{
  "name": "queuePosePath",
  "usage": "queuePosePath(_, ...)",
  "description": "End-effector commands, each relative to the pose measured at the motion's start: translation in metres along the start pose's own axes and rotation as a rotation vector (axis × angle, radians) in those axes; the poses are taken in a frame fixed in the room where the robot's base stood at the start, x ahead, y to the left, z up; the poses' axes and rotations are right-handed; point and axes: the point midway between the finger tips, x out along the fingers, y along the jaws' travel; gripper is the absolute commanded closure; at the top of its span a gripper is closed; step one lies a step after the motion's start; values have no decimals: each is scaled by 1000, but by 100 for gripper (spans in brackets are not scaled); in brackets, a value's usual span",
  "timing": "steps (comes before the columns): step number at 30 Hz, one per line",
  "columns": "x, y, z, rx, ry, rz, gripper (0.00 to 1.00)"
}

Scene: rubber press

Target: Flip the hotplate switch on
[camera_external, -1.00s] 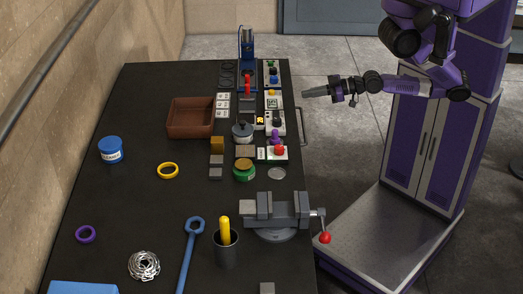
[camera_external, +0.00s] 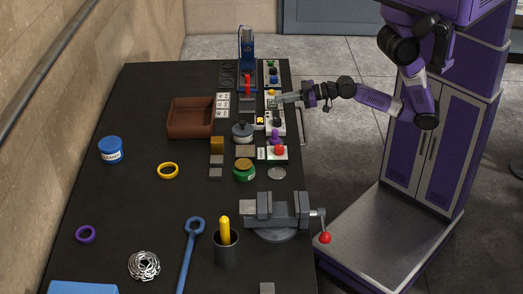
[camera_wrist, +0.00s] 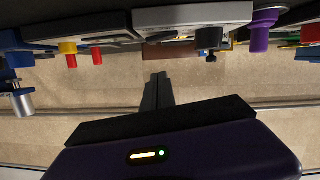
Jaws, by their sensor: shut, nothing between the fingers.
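A row of control boxes runs along the right edge of the bench; no label reading hotplate is legible. A pale box with a black knob or switch (camera_external: 277,121) sits beside a yellow symbol plate (camera_external: 260,120). The black knob (camera_wrist: 209,37) hangs from the pale box (camera_wrist: 180,17) at the top of the wrist view. My gripper (camera_external: 280,98) is shut and empty, its tips over the bench edge near the box row, behind the black knob in the external view. In the wrist view the shut fingers (camera_wrist: 157,90) point up the picture, left of and apart from the knob.
A purple knob (camera_external: 275,136) and a red button (camera_external: 279,150) lie close to the black knob. A grey pot-like item (camera_external: 242,131), a blue press (camera_external: 246,48) and a vise (camera_external: 275,212) stand on the bench. The floor between bench and base is clear.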

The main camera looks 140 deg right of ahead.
Motion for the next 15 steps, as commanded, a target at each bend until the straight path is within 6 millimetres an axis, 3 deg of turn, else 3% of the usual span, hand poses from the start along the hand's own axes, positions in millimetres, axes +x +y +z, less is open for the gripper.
queuePosePath(1, 1, 0, 15, 1, -12, 0, 100)
queuePosePath(6, 5, 0, 32, 1, -9, -1, 100)
queuePosePath(15, 6, 0, 38, -1, -6, 0, 100)
